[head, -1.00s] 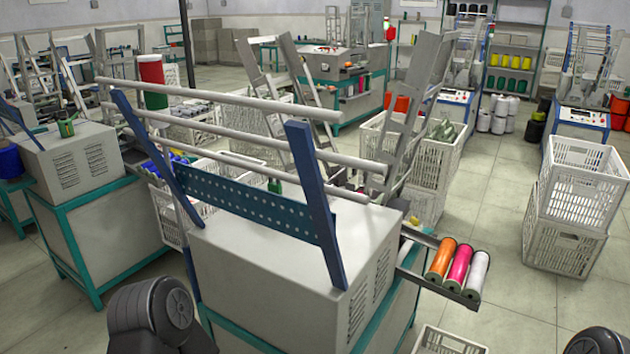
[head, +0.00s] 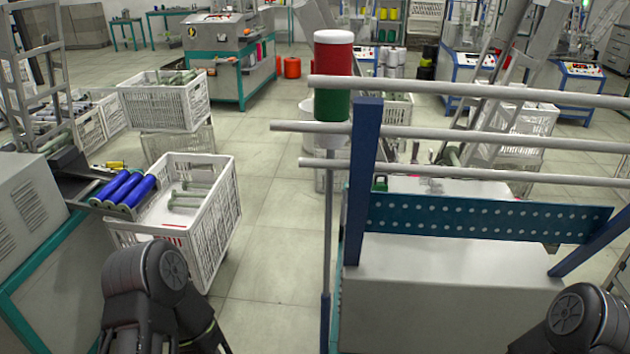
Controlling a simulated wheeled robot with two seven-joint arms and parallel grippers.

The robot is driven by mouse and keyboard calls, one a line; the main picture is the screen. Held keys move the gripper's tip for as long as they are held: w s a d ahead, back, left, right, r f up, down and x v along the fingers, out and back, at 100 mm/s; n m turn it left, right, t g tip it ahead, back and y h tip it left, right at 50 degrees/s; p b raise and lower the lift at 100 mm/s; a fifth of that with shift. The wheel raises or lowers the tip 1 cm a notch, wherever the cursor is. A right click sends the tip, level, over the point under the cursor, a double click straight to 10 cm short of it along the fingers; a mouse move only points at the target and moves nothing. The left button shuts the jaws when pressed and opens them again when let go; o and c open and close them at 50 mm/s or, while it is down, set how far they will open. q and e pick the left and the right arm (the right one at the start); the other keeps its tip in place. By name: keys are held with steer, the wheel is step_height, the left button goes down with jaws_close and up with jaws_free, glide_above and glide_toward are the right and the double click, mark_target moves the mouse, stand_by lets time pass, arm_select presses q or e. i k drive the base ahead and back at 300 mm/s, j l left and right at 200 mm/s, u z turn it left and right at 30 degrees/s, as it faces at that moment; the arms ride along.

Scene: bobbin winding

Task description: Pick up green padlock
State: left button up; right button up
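A small green object with a dark loop on top (head: 380,184), which looks like the green padlock, sits behind the blue upright of the near machine in the head view. It is small and partly hidden by the perforated teal plate, so its full shape cannot be told. Only dark joints of my two arms show at the bottom left and bottom right corners. Neither gripper's fingers are in view, and both arms are well apart from the green object.
The near machine (head: 440,300) with its horizontal rails fills the right side. A red and green signal light (head: 333,75) stands on a pole beside it. A white crate (head: 215,215) and blue bobbins (head: 128,190) are at left. Bare floor (head: 275,215) lies between crate and machine.

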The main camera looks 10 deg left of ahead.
mark_target(376, 186)
steer(key=j+z, duration=0.3)
steer(key=j, duration=0.2)
steer(key=j+z, duration=0.3)
steer(key=j, duration=0.2)
steer(key=j+z, duration=0.3)
steer(key=j, duration=0.2)
steer(key=k+j+z, duration=0.15)
steer(key=j+z, duration=0.15)
steer(key=j, duration=0.2)
steer(key=k+j+z, duration=0.15)
steer(key=j+z, duration=0.15)
steer(key=j, duration=0.15)
steer(key=i+j+z, duration=0.1)
steer(key=j+z, duration=0.15)
steer(key=j, duration=0.4)
steer(key=j+z, duration=0.25)
steer(key=j, duration=0.45)
steer(key=i+j+u, duration=0.1)
steer(key=j+u, duration=0.15)
steer(key=u, duration=0.2)
steer(key=i+j+u, duration=0.15)
steer(key=u, duration=0.3)
steer(key=j, duration=0.1)
